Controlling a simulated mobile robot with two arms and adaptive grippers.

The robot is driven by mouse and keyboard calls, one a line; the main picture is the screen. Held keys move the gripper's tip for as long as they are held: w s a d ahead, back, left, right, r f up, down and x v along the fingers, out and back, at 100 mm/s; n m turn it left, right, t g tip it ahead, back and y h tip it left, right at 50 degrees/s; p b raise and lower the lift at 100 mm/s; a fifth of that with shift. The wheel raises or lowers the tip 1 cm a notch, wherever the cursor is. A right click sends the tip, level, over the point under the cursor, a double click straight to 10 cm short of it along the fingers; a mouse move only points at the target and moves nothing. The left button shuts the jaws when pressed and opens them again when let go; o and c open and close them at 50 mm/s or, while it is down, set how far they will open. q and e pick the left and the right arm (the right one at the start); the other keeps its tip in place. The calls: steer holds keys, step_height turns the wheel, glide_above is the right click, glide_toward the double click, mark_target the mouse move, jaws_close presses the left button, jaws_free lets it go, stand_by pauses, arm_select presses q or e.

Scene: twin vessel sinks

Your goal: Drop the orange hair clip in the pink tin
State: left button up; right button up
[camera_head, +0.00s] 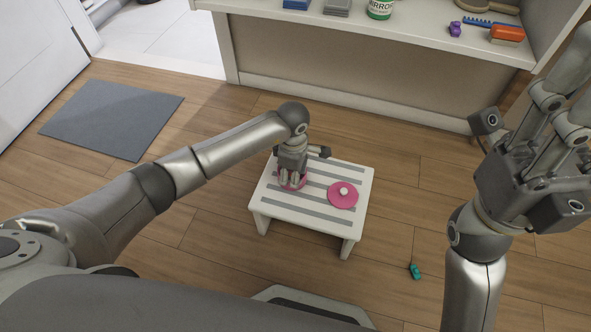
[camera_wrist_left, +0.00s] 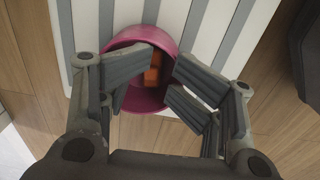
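The pink tin (camera_wrist_left: 146,99) stands open on the striped stool. In the head view it (camera_head: 291,184) is mostly hidden under my left gripper (camera_head: 290,180). In the left wrist view the orange hair clip (camera_wrist_left: 152,76) lies inside the tin, seen through its opening. My left gripper (camera_wrist_left: 160,92) is over the tin with its fingers spread apart, and nothing is between them. The tin's pink lid (camera_head: 342,195) with a pale knob lies on the stool to the right. My right gripper (camera_head: 562,98) is raised at the right, open and empty.
The striped stool (camera_head: 303,222) stands on the wooden floor. A teal item (camera_head: 416,271) lies on the floor at its right. The counter (camera_head: 430,30) at the back holds a purple clip (camera_head: 455,29), an orange brush (camera_head: 507,34) and a green can (camera_head: 380,8). A grey mat (camera_head: 112,118) lies left.

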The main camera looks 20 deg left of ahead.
mark_target(292, 188)
arm_select(q)
steer(key=shift+s+a+f+g, duration=0.3)
steer(key=shift+s+a+f, duration=0.05)
steer(key=shift+s+f, duration=0.4)
step_height(292, 188, up, 12)
steer(key=shift+d+r, duration=0.15)
